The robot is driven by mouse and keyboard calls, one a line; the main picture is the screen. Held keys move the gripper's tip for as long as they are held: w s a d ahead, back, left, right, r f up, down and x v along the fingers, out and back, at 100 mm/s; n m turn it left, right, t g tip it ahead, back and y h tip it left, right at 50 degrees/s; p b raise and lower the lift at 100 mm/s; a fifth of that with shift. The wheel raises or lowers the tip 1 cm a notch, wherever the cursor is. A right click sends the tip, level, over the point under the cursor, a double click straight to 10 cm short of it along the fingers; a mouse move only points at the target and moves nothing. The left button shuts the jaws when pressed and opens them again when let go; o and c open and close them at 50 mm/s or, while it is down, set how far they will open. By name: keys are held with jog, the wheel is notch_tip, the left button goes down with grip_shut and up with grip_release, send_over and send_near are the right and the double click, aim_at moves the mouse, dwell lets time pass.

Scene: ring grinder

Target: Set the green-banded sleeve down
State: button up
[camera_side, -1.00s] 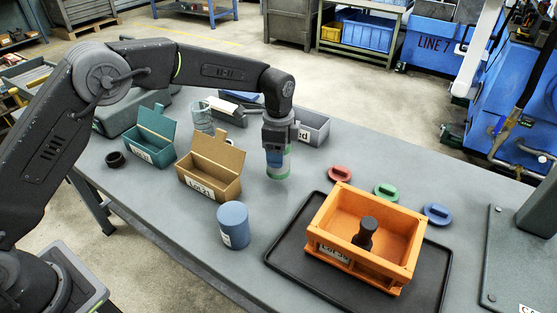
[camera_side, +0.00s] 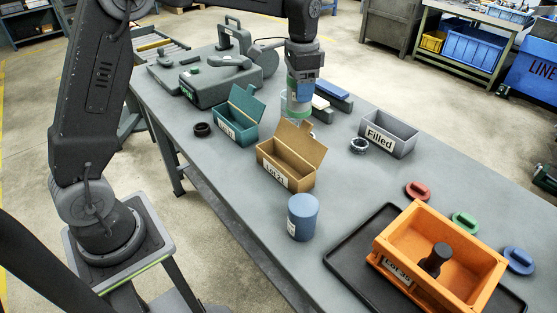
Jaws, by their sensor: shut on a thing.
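My gripper (camera_side: 302,78) points down over the back part of the bench, behind the tan Lot box. It is shut on the green-banded sleeve (camera_side: 300,97), a short cylinder with green and pale blue showing between and below the fingers. The sleeve looks upright. A clear cylinder shows partly at the sleeve's lower left, and I cannot tell whether the two touch. Whether the sleeve's bottom meets the bench is also unclear.
The teal box (camera_side: 237,130) and open-lidded tan box (camera_side: 286,172) stand in front. The grey "Filled" bin (camera_side: 390,132) and a metal ring (camera_side: 358,146) are to the right. A blue cylinder (camera_side: 303,216), orange crate (camera_side: 400,240) and coloured lids (camera_side: 465,222) are nearer.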

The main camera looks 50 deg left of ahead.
jog(key=s+f+n, duration=0.5)
jog(key=s+f, duration=0.3)
jog(key=f, duration=0.1)
jog(key=shift+d, duration=3.05)
notch_tip(320, 180, up, 16)
jog(key=r, duration=0.1)
jog(key=w+a+n, duration=0.4)
jog(key=w+n, duration=0.1)
jog(key=w, duration=1)
jog(key=f, duration=2.3)
jog(key=shift+s+f, duration=0.25)
jog(key=shift+f, duration=0.15)
jog(key=shift+f, duration=0.1)
jog(key=o, duration=0.9)
jog(key=shift+o, duration=0.2)
